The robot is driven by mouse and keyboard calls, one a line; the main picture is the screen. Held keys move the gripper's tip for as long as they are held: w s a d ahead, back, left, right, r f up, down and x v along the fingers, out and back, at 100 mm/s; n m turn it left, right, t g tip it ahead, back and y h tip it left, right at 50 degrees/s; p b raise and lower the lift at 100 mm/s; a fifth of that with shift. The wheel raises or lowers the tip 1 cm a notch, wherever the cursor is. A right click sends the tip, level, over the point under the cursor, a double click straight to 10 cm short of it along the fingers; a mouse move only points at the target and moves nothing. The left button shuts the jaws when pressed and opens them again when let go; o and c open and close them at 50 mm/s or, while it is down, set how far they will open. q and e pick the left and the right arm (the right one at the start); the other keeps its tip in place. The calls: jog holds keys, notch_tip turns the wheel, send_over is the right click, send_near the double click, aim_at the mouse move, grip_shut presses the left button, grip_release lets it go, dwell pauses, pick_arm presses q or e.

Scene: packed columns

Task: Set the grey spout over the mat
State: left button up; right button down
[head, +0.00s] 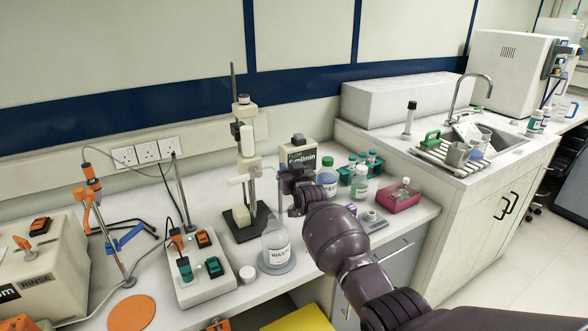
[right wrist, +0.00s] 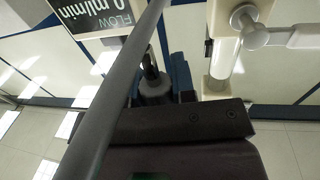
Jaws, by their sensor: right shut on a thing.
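The pale grey spout (head: 239,180) sticks out to the left from the upright stand (head: 244,140) at mid-bench. My right gripper (head: 290,181) is shut close to the right of the stand. In the right wrist view a grey round piece (right wrist: 155,88) sits between its fingers; I take it as part of the spout, though its link to the spout is hidden. A grey round mat (head: 284,269) lies below, under a clear flask marked WASTE (head: 276,245). An orange round mat (head: 131,313) lies bare at the front left. My left gripper is out of view.
A switch box (head: 205,280) and a small white cap (head: 247,274) stand left of the flask. A FLOW meter (head: 299,153), bottles (head: 328,177) and a pink tray (head: 398,198) crowd the right.

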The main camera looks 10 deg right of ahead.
dwell(0.4)
jog(key=c, duration=0.9)
grip_release()
jog(key=shift+c, duration=0.2)
jog(key=shift+s+d, duration=0.1)
jog(key=shift+s, duration=0.65)
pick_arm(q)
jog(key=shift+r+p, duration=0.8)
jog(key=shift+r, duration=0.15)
pick_arm(e)
jog(key=s+d, duration=0.1)
jog(key=s, duration=0.8)
jog(key=shift+s, duration=0.15)
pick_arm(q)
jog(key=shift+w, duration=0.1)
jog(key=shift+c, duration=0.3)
